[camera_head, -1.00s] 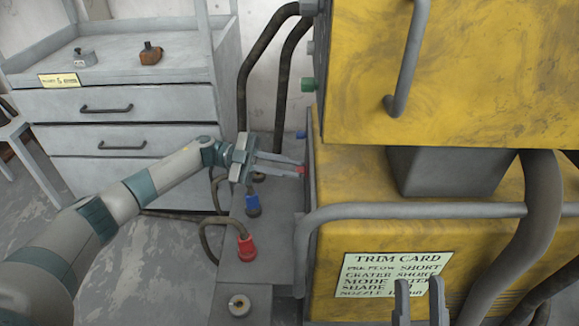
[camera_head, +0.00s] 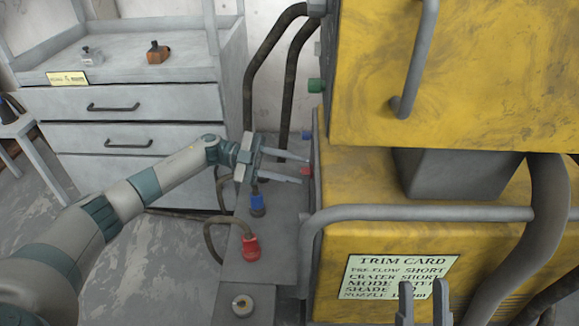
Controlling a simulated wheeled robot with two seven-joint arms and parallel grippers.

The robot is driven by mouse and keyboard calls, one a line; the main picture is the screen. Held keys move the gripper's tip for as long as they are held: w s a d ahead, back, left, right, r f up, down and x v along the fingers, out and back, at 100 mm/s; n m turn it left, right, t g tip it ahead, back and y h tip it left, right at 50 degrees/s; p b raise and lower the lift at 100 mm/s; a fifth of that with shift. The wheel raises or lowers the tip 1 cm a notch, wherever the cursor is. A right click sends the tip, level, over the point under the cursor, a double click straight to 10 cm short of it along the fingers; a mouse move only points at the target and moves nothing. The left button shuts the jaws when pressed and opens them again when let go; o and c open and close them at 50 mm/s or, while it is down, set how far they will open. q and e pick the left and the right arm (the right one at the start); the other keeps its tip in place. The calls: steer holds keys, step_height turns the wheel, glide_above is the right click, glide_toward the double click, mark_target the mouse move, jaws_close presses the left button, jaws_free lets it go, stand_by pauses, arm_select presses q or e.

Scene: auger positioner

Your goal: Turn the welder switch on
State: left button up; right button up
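The yellow welder (camera_head: 380,175) fills the right side, with a second yellow box (camera_head: 450,75) above it. On its left face are a small red part (camera_head: 306,171) and a small blue part (camera_head: 306,136); I cannot tell which, if either, is the switch. My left gripper (camera_head: 304,170) points right at that face, its fingers apart, with the red part just beyond and between the tips. My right gripper (camera_head: 423,292) shows only as two separated fingertips at the bottom, in front of the trim card (camera_head: 400,276).
A grey rail (camera_head: 420,213) runs along the welder's front. Red (camera_head: 251,247) and blue (camera_head: 257,205) cable plugs stand on the grey ledge below my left gripper. A green knob (camera_head: 316,86) is higher up. A grey drawer cabinet (camera_head: 130,105) stands behind at left.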

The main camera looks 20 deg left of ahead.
arm_select(q)
steer(key=shift+a, duration=0.1)
steer(key=a, duration=1.7)
steer(key=shift+b, duration=0.35)
arm_select(e)
steer(key=shift+d+r+t, duration=0.45)
steer(key=shift+r+t, duration=0.15)
steer(key=shift+r, duration=0.2)
arm_select(q)
steer(key=shift+a, duration=0.1)
